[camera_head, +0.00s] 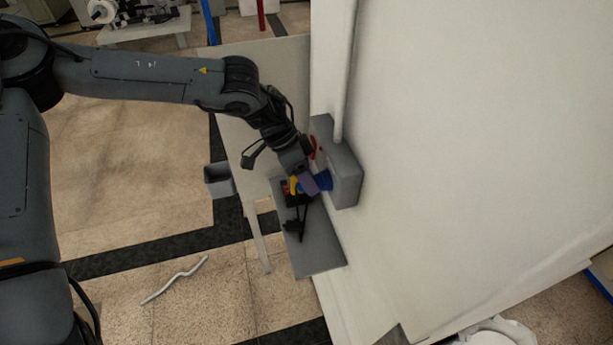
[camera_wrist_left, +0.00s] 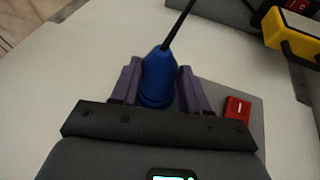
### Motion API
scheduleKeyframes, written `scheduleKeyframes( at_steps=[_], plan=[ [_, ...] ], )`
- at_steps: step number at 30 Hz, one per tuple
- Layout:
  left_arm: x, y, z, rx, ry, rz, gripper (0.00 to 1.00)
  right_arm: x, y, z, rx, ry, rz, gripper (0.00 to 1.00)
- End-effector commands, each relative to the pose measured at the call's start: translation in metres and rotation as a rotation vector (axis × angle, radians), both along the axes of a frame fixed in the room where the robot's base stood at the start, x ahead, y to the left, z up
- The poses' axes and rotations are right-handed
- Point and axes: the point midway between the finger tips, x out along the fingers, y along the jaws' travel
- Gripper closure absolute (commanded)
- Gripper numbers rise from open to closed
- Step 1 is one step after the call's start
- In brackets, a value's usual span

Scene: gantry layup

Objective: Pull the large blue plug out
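The large blue plug (camera_head: 325,184) is at the front of a grey box (camera_head: 347,168) on the white wall. In the left wrist view the blue plug (camera_wrist_left: 158,78) has a black cable running up from its narrow end. My left gripper (camera_head: 309,186) is at the plug. In the wrist view the purple fingers of my left gripper (camera_wrist_left: 160,88) lie on both sides of the plug and appear to touch it. The plug's joint with the box is hidden. My right gripper is not in view.
A grey shelf (camera_head: 318,250) juts out below the box. A yellow and black device (camera_wrist_left: 290,38) is near the plug, and a red switch (camera_wrist_left: 237,108) is beside it. A grey bin (camera_head: 219,180) is left of the shelf. Floor on the left is mostly free.

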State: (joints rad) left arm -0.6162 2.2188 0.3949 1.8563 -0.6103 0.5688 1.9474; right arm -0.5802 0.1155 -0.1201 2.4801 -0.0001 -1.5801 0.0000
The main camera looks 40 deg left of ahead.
Motion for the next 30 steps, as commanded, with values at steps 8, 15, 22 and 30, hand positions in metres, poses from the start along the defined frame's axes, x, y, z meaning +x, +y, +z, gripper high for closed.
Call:
scheduleKeyframes(
  at_steps=[8, 15, 22, 30],
  plan=[
    [0.0, 0.0001, 0.0002, 0.0, 0.0, 0.0, 0.66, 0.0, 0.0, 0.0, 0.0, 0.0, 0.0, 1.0],
    [0.0, 0.0, 0.0005, 0.0, 0.0, 0.0, 0.96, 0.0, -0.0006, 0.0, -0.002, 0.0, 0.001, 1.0],
    [-0.0013, 0.0009, 0.0008, 0.0, 0.0, 0.0, 0.96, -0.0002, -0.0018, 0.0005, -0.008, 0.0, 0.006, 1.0],
    [-0.0066, 0.0044, 0.0013, 0.001, 0.001, 0.0, 0.96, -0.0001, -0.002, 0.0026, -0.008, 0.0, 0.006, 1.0]
  ],
)
